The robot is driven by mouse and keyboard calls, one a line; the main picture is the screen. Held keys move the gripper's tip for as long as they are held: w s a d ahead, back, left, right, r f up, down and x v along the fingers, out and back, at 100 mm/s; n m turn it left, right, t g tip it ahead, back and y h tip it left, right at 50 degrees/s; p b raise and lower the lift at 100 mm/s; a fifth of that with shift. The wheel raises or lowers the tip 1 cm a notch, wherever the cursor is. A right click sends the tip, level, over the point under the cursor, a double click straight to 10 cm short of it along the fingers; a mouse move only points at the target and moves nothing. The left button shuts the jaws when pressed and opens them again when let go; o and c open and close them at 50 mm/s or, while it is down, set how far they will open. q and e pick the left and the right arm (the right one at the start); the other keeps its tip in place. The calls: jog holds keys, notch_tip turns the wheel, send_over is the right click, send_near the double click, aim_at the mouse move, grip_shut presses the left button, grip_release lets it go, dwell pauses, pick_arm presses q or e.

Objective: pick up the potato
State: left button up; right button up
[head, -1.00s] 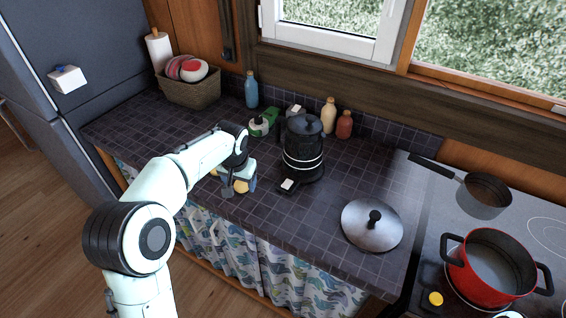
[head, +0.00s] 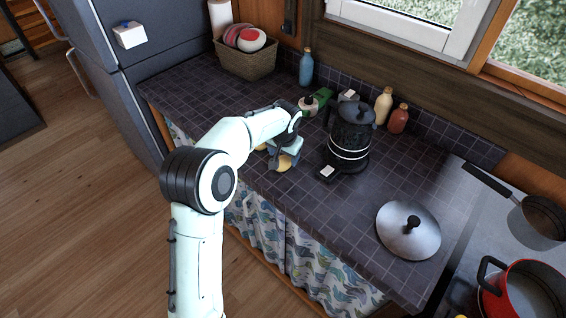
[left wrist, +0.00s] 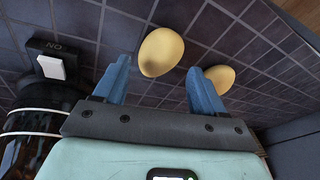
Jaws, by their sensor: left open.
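Two yellow potatoes lie on the dark tiled counter. In the left wrist view one potato (left wrist: 161,52) sits ahead of the gap between my blue fingertips, and the other potato (left wrist: 220,78) is beside the right-hand finger, outside the gap. In the head view the nearer potato (head: 284,164) shows under my left gripper (head: 284,158), and the other (head: 262,147) is partly hidden by my arm. My left gripper (left wrist: 160,65) is open and empty, low over the counter. I cannot tell whether a finger touches a potato. My right gripper is out of view.
A black kettle (head: 350,137) stands right of my left gripper, with a white switch (left wrist: 50,67) at its base. Bottles and a basket (head: 246,62) line the back. A pot lid (head: 408,230) lies on the counter at right, by the stove with a red pot (head: 527,290).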

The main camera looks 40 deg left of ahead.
aim_at(283, 159)
pick_arm(q)
jog(key=x, duration=0.3)
jog(key=shift+a+f, duration=0.15)
jog(key=shift+f, duration=0.1)
jog(key=shift+c, duration=0.4)
jog(key=c, duration=0.8)
jog(key=shift+r, duration=0.1)
